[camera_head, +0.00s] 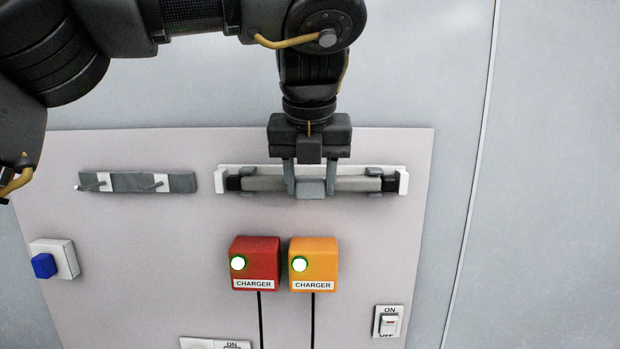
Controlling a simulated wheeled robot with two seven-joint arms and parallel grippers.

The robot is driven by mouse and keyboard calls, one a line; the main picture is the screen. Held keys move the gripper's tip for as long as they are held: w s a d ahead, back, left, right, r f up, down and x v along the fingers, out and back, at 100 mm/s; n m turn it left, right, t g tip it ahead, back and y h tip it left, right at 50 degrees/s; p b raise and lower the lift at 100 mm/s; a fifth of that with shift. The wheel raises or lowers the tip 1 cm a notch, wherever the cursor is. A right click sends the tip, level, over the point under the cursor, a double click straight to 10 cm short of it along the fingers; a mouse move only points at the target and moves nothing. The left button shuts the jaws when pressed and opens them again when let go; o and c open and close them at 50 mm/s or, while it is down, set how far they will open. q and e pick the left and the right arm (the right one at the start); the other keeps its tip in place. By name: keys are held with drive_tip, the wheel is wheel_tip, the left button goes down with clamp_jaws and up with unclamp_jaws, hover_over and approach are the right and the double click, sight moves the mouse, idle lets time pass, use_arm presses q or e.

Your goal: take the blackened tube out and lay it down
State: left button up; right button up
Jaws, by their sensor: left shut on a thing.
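A tube (262,184) with black ends lies level in a white lamp fixture (223,171) on the wall panel. Its grey body has dark sections near both ends, and it sits between the fixture's white end holders. My left gripper (311,188) reaches down from above and is shut on the tube near its middle. The fingers and a grey block between them hide the middle of the tube. My right gripper is not in view.
A grey rail with pegs (137,182) is left of the fixture. A red charger (255,264) and an orange charger (313,264) with lit green-ringed buttons hang below. A switch (388,321) is at lower right, a blue-knobbed box (54,260) at left.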

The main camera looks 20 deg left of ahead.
sight(309, 189)
use_arm(q)
drive_tip(key=shift+s+d, duration=0.2)
drive_tip(key=shift+s, duration=0.5)
drive_tip(key=shift+s, duration=0.3)
drive_tip(key=shift+s+d, duration=0.25)
drive_tip(key=shift+s, duration=0.5)
drive_tip(key=shift+s+d, duration=0.2)
drive_tip(key=shift+s, duration=0.55)
drive_tip(key=shift+w, duration=0.1)
